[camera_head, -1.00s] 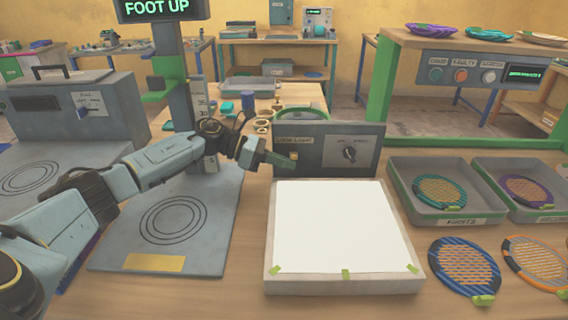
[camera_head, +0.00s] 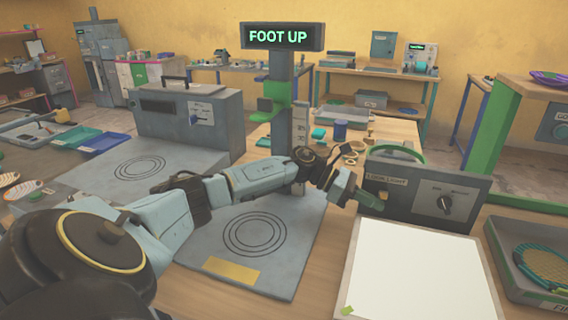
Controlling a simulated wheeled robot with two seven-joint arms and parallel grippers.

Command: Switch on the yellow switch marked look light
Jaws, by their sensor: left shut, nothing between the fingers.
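The grey control panel (camera_head: 418,190) marked LOOK LIGHT stands behind the white light plate (camera_head: 415,270). The small yellow switch (camera_head: 383,196) is at the panel's left, below the label. My left gripper (camera_head: 368,201) is shut and empty, with its green fingertips at the switch's left side; whether they touch it I cannot tell. The fingertips partly cover the switch's surroundings, and its position is too small to read. A black knob (camera_head: 445,203) sits on the right of the same panel. My right gripper is out of view.
A grey base plate (camera_head: 200,262) with ring marks lies under my left arm. A post with a FOOT UP sign (camera_head: 283,37) rises behind it. A tray with a racket (camera_head: 545,265) is at the right edge. Small rings and cups stand behind the panel.

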